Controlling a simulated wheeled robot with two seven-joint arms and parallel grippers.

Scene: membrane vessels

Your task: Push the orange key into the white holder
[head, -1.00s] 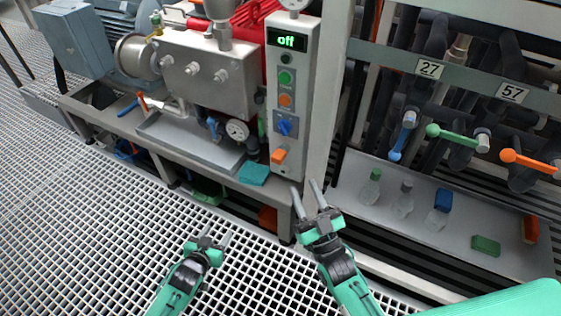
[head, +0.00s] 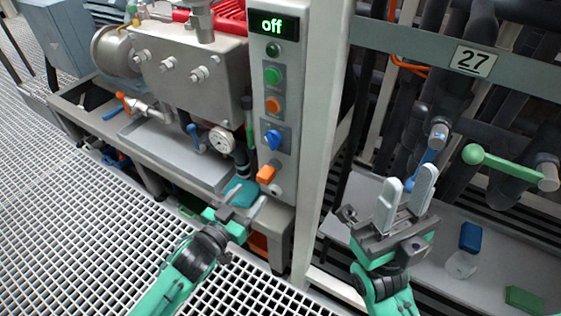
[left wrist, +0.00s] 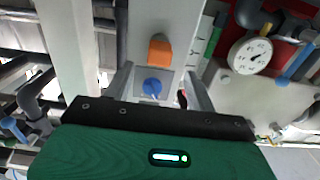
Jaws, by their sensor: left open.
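The orange key (head: 265,174) sits low on the pale control panel (head: 318,60), below the blue knob (head: 273,140). In the left wrist view the key (left wrist: 160,50) stands out from the pale panel face, beyond my fingertips. I cannot clearly tell the white holder from the panel around the key. My left gripper (head: 247,198) is open and empty, just below and left of the key, apart from it. In its wrist view the blue knob (left wrist: 152,87) appears between the fingers. My right gripper (head: 407,190) is open and empty, right of the panel post.
Above the knob are an orange button (head: 272,105), a green button (head: 272,75) and a display (head: 273,23) reading "off". A green-handled valve (head: 500,163) and bottle (head: 462,262) are right.

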